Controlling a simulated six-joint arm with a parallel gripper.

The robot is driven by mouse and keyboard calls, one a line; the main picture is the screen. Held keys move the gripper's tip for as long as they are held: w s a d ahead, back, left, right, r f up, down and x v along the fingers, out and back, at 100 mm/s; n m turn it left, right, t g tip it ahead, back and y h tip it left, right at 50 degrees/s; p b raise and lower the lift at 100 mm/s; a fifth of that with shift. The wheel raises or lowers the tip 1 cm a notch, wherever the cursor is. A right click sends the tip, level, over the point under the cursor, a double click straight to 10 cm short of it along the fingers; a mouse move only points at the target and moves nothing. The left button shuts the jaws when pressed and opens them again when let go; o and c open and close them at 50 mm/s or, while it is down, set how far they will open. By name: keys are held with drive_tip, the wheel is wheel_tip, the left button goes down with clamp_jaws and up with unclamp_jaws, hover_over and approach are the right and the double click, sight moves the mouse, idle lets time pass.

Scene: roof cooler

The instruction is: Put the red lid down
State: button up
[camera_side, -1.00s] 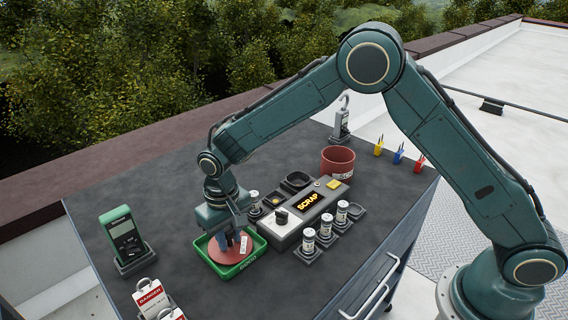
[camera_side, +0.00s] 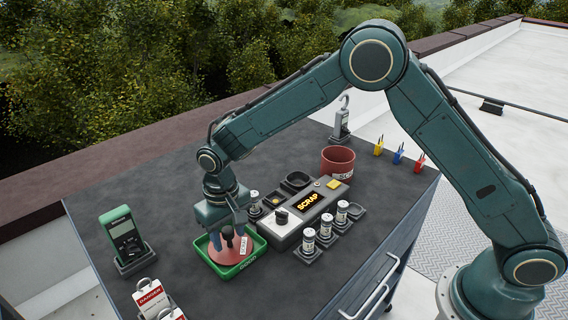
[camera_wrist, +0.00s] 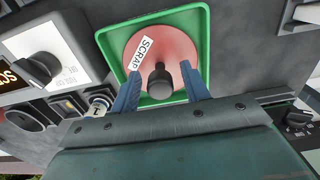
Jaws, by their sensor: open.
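The red lid (camera_wrist: 182,50) is a round disc with a dark knob and a white SCRAP label. It lies in the green tray (camera_wrist: 203,52), which also shows in the side view (camera_side: 232,272). The lid shows there too (camera_side: 221,254). My gripper (camera_wrist: 160,92) is open above it. Its two blue fingers stand apart on either side of the knob, and I see space between each finger and the knob. In the side view my gripper (camera_side: 228,239) points straight down over the tray.
A grey box with a SCRAP display (camera_side: 305,203) stands right of the tray, with several small canisters in holders (camera_side: 325,229). A red pot (camera_side: 338,162) is behind. A green meter (camera_side: 123,236) and danger tags (camera_side: 152,298) are at the left.

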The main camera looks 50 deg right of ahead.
sight(228, 229)
wheel_tip(228, 229, up, 11)
drive_tip(key=shift+r, duration=0.15)
idle(0.4)
idle(0.5)
drive_tip(key=s+d+r+t, duration=0.3)
drive_tip(key=s+d+r, duration=0.9)
drive_tip(key=d+r, duration=0.1)
drive_tip(key=s+d+t, duration=0.1)
drive_tip(key=s+d, duration=0.3)
drive_tip(key=s, duration=0.5)
drive_tip(key=s+d+t, duration=0.1)
drive_tip(key=s+d, duration=0.2)
drive_tip(key=s, duration=0.5)
drive_tip(key=shift+s+d+f+t, duration=0.3)
drive_tip(key=shift+s+d+f, duration=0.05)
drive_tip(key=shift+d+f, duration=0.05)
